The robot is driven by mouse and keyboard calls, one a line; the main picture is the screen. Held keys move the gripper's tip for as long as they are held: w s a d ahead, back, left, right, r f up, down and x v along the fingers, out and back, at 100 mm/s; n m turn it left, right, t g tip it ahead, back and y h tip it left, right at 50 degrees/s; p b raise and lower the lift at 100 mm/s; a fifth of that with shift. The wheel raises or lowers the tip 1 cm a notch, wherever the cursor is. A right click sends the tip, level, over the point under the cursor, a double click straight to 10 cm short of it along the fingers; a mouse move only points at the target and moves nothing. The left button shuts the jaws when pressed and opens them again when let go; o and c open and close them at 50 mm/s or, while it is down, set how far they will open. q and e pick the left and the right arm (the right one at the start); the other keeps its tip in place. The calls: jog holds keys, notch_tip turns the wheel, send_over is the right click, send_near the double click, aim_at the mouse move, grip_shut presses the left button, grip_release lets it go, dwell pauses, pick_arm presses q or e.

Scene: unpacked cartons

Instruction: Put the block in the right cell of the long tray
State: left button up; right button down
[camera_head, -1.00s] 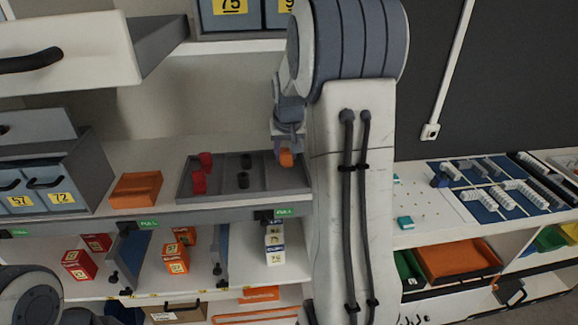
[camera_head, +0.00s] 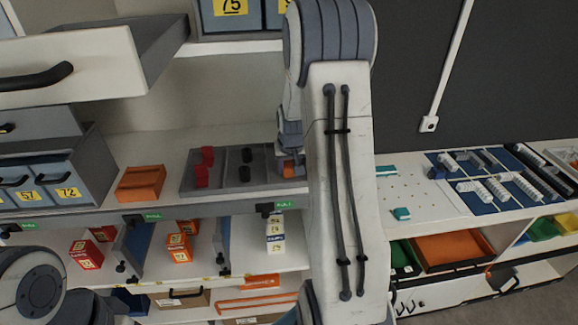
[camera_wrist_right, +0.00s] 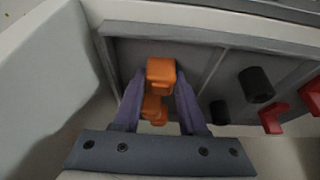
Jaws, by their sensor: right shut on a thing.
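The long grey tray (camera_head: 188,181) lies on the shelf top, split into cells. Two red pieces (camera_head: 204,167) are in its left cell and two black pieces (camera_head: 245,164) in its middle cell. My right gripper (camera_head: 291,163) is at the tray's right cell, shut on an orange block. In the right wrist view the block (camera_wrist_right: 160,72) sits between the fingertips, over or in the end cell; I cannot tell whether it touches the floor. A second orange piece (camera_wrist_right: 153,108) shows lower between the fingers. My arm partly hides the tray's right end. My left gripper is out of view.
An orange bin (camera_head: 140,183) stands left of the tray, beside a grey cabinet with blue drawers (camera_head: 62,194). Small boxes (camera_head: 275,232) stand on the shelf below. A white pegboard (camera_head: 418,190) and blue racks (camera_head: 490,178) lie to the right.

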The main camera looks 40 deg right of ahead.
jog(key=shift+c, duration=2.3)
grip_release()
jog(key=shift+f, duration=0.15)
